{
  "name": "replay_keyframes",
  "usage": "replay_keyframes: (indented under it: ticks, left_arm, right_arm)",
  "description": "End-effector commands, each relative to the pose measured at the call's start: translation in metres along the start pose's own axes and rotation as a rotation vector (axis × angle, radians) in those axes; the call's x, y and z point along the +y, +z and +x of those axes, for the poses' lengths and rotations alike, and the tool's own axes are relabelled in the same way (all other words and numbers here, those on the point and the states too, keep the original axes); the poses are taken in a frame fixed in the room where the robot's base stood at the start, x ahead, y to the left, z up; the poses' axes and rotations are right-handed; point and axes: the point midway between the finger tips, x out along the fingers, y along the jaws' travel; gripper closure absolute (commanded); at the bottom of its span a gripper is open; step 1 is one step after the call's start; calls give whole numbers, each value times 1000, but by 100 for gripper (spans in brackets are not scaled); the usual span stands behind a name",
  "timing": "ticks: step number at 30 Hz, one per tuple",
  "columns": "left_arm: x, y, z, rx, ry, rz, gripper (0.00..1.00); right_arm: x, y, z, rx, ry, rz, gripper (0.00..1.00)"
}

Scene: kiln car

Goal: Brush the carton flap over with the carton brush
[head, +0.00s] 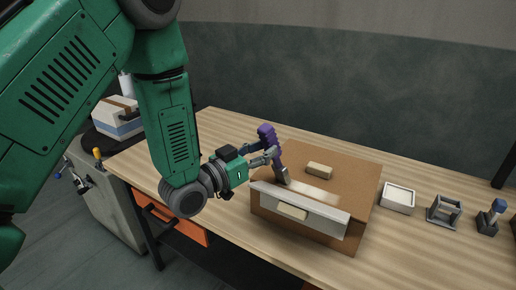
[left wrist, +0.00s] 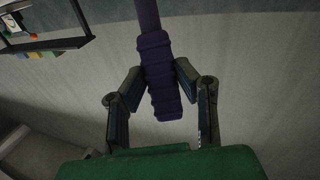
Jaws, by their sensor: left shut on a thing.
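The carton (head: 347,180) is a brown box on the wooden table, with a pale grey flap (head: 325,212) along its near top edge. A whitish streak lies on the carton's top behind the flap. My left gripper (head: 271,154) is shut on the purple grip of the carton brush (head: 266,133). The brush is tilted, its head low at the left end of the streak; I cannot tell whether it touches. The left wrist view shows the purple grip (left wrist: 161,80) between both fingers. My right gripper is not in view.
A beige block (head: 319,171) sits on the carton's top, and another (head: 292,212) is at the flap's front. To the right on the table (head: 225,128) stand a white tray (head: 398,198), a grey metal frame (head: 444,211) and a blue-topped tool (head: 493,214). Clear table lies left of the carton.

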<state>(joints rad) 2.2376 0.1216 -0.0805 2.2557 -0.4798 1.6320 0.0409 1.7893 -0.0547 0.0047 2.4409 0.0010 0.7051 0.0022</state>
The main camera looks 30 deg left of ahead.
Motion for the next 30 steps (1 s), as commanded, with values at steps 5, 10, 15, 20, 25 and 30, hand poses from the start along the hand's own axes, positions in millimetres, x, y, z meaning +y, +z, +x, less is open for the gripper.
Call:
replay_keyframes:
  ticks: [5, 10, 15, 20, 25, 30]
  left_arm:
    - [17, 2, 5, -2, 4, -2, 100]
    - [24, 2, 7, -2, 3, -2, 100]
    - [24, 2, 7, -2, 3, -2, 100]
    - [25, 2, 7, -2, 3, -2, 100]
    - [37, 3, 11, -1, 6, -1, 100]
    - [51, 4, 15, -1, 5, -3, 100]
  right_arm:
    - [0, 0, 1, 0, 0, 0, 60]
    - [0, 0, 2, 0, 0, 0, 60]
    - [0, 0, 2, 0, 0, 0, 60]
    - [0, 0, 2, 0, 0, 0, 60]
    - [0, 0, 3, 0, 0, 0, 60]
    - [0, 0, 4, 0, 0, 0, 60]
